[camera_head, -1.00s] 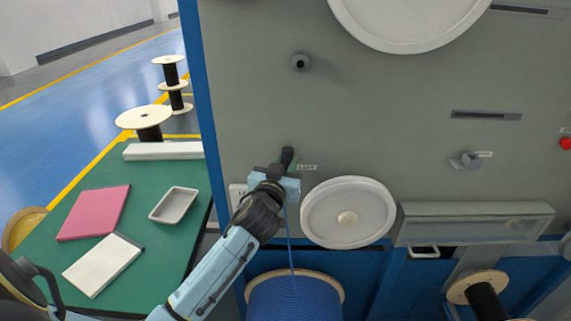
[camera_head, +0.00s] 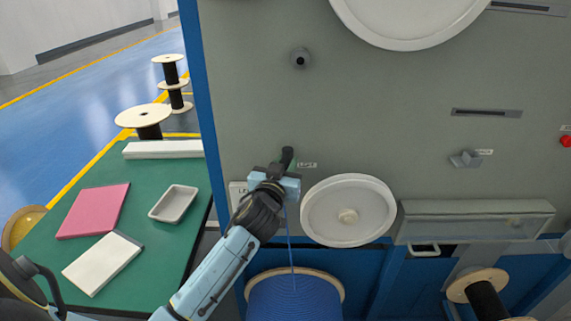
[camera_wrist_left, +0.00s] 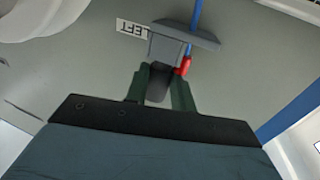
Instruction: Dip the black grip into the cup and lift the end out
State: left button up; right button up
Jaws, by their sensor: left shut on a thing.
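My left gripper (camera_head: 279,178) is at the grey machine panel, just left of the large white disc. In the left wrist view its two dark green fingers (camera_wrist_left: 160,88) are shut on a dark grip (camera_wrist_left: 158,84). A grey flanged piece (camera_wrist_left: 176,42) sits right at the fingertips, by the LEFT label. A red piece (camera_wrist_left: 183,66) and the blue cable (camera_wrist_left: 196,14) show beside it. In the head view the cable (camera_head: 289,240) runs from the gripper down to a blue spool. I cannot tell surely which thing is the cup. My right gripper is out of view.
A white disc (camera_head: 348,211) stands close right of the gripper. The blue cable spool (camera_head: 295,300) is below. A green table (camera_head: 150,265) at left holds a white tray (camera_head: 174,218), a pink pad and a white pad.

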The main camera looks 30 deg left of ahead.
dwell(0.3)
pick_arm(q)
jog(key=shift+r+p, duration=2.05)
jog(key=shift+r, duration=0.1)
